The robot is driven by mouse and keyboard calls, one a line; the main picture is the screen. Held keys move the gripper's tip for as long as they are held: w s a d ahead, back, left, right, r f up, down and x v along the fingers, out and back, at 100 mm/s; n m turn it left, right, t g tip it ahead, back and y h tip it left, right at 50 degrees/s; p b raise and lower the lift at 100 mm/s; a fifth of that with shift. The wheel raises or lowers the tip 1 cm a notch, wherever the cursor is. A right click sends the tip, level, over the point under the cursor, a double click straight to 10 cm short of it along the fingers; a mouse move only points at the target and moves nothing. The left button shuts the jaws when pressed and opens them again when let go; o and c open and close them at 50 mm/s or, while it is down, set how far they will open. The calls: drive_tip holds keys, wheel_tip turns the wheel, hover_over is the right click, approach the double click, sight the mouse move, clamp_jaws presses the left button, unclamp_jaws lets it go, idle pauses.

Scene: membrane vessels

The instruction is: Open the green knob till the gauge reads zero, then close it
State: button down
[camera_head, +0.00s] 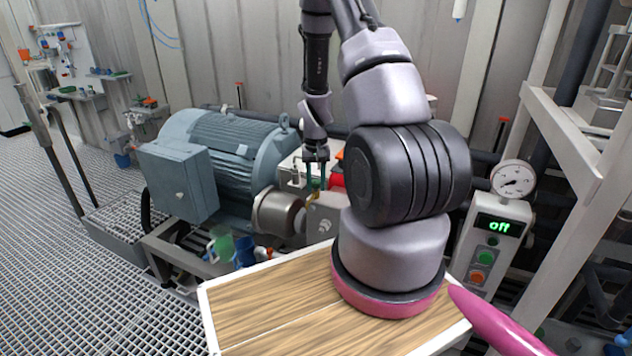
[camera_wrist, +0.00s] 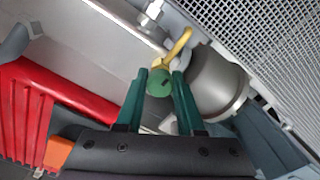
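The green knob (camera_wrist: 160,83) shows in the wrist view as a small round cap beside a bent yellow handle (camera_wrist: 179,46). My gripper (camera_wrist: 160,77) has its two green fingers on either side of the knob, which nearly fills the gap; I cannot tell whether they press on it. In the head view my gripper (camera_head: 316,178) reaches down by the pump, and the knob is mostly hidden between the fingers. The round white gauge (camera_head: 513,179) stands at the right on a grey control box; its needle is too small to read surely.
The control box (camera_head: 491,245) has a display reading "off", with green and orange buttons below. A blue-grey motor (camera_head: 222,160) stands left of my gripper. A red part (camera_wrist: 50,105) lies close to my gripper at left in the wrist view. A white frame post rises at right.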

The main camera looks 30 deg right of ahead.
sight(316, 181)
drive_tip(key=n, duration=1.9)
drive_tip(key=shift+c, duration=2.4)
unclamp_jaws()
wheel_tip(316, 181, up, 11)
drive_tip(key=shift+f, duration=0.1)
